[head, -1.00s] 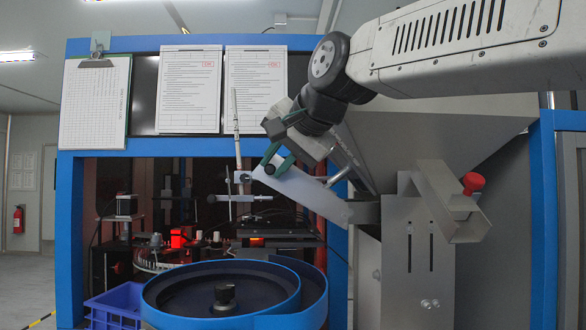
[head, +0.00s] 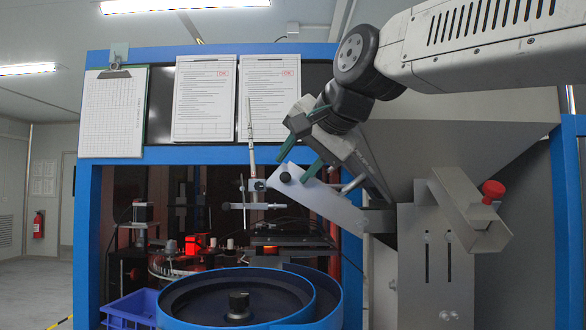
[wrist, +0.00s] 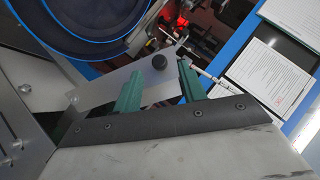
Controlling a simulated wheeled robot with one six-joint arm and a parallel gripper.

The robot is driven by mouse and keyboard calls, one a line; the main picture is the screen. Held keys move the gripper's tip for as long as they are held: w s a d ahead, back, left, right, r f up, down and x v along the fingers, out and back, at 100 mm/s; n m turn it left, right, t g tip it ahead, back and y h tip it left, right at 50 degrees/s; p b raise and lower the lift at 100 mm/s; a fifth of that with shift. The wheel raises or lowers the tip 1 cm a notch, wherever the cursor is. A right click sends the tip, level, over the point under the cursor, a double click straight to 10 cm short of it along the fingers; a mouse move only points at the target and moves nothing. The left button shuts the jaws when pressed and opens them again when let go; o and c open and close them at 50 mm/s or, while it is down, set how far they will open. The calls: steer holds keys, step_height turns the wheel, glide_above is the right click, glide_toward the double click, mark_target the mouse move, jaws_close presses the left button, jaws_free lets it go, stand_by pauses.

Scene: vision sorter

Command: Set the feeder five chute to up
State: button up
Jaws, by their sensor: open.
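My gripper (head: 298,170) is at the upper edge of the plate, close to the knob. In the wrist view, the green fingers of my gripper (wrist: 158,88) are spread apart, with the plate and knob beyond and between them. I cannot tell whether a finger touches the plate. No feeder number is readable.
The blue-rimmed bowl (head: 240,300) stands below the plate. A grey hopper (head: 440,150) and a bracket with a red knob (head: 492,191) are at right. A thin upright rod (head: 250,130) stands left of my gripper. A blue crate (head: 130,308) sits lower left.

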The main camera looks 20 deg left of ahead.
steer(key=v, duration=0.5)
steer(key=shift+s+d+r, duration=0.15)
steer(key=shift+d+r, duration=0.05)
steer(key=s+d+f+n+g+h, duration=0.25)
steer(key=d+f, duration=0.55)
steer(key=f, duration=0.4)
steer(key=s+d+f+n+g+h, duration=0.1)
steer(key=s+d+f+g+h, duration=0.15)
steer(key=d+f, duration=0.75)
steer(key=s+d+f+m+g+h, duration=0.1)
steer(key=s+d+f+m+h, duration=0.1)
steer(key=s+d+f, duration=1.5)
steer(key=shift+d+f+m+g+h, duration=0.4)
steer(key=shift+d+f+h, duration=0.3)
steer(key=shift+f, duration=0.25)
steer(key=shift+a, duration=0.1)
